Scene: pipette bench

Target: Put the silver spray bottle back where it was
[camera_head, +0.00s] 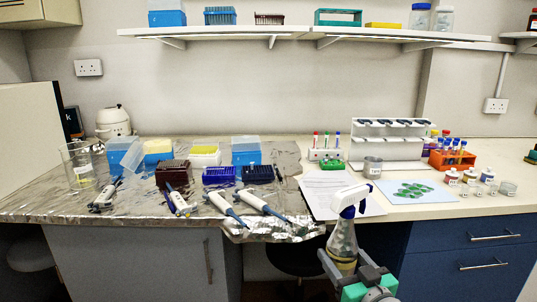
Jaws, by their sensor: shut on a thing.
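The silver spray bottle (343,240) has a white and blue trigger head and stands about upright in the lower middle of the head view. My gripper (344,268) is shut on the lower part of the bottle, which its fingers partly hide. The bottle shows in front of the bench's front edge, and its head overlaps a white paper sheet (318,200) in the picture. Whether its base touches anything is hidden by the gripper.
Several pipettes (230,210) lie on the foil-covered left of the bench. Tip boxes stand behind them. A pipette stand (388,130), an orange tube rack (452,160), small jars and a light blue sheet (392,198) with green pieces are on the right. Bare bench (500,213) shows at the right front.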

